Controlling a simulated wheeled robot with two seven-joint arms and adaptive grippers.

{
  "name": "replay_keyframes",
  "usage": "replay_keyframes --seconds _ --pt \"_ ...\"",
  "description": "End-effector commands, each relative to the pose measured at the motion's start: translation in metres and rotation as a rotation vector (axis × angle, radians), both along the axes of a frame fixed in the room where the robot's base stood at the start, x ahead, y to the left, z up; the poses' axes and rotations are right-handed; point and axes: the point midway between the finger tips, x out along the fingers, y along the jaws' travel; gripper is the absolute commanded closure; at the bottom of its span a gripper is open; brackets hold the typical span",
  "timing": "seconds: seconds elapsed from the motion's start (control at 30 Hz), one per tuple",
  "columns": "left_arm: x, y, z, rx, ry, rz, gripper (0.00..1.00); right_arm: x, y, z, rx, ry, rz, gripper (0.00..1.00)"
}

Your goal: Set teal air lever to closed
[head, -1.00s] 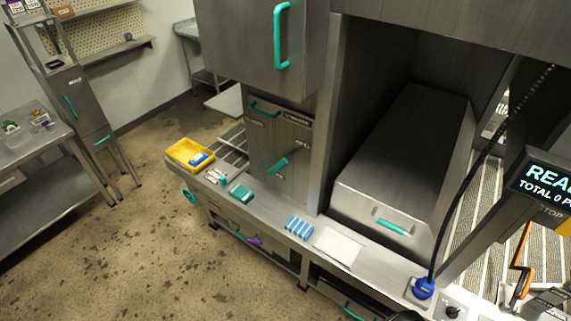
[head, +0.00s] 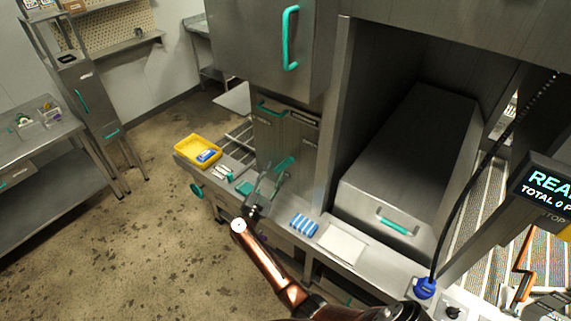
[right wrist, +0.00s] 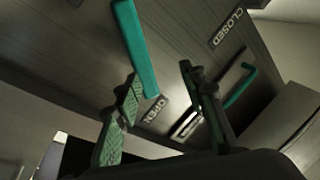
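The teal air lever (head: 285,162) is on the grey metal panel below the tall cabinet door. In the right wrist view the lever (right wrist: 136,45) is a teal bar whose lower end is near the OPEN label (right wrist: 155,110). The CLOSED label (right wrist: 228,27) is farther up and to the right. My right gripper (head: 271,178) is just below the lever in the head view. In the right wrist view my right gripper (right wrist: 161,73) has its fingers apart, with the lever's end showing between them, nearer the left finger. I cannot tell whether they touch. My left gripper is not in view.
A teal handle (right wrist: 240,85) is on the same panel. On the ledge below are a yellow bin (head: 184,148), a teal block (head: 243,188), blue-striped items (head: 304,226) and a pale sheet (head: 342,245). The chamber with its metal box (head: 410,160) is to the right.

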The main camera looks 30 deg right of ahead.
Motion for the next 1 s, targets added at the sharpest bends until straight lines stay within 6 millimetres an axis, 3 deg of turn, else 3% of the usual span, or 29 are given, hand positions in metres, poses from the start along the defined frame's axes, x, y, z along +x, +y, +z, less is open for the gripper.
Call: replay_keyframes --seconds 0.13,0.33,0.73,1.0 --pt "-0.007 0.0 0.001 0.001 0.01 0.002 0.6 -0.006 0.002 0.008 0.155 0.041 -0.149 0.62" --pt "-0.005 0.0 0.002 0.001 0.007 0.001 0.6 -0.009 0.001 0.006 0.228 0.082 -0.21 0.62" --pt "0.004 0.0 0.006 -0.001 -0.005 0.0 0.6 0.013 -0.052 0.006 0.226 0.082 -0.21 0.62" --pt "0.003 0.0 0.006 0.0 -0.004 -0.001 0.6 0.018 -0.066 0.005 0.229 0.082 -0.209 0.62"
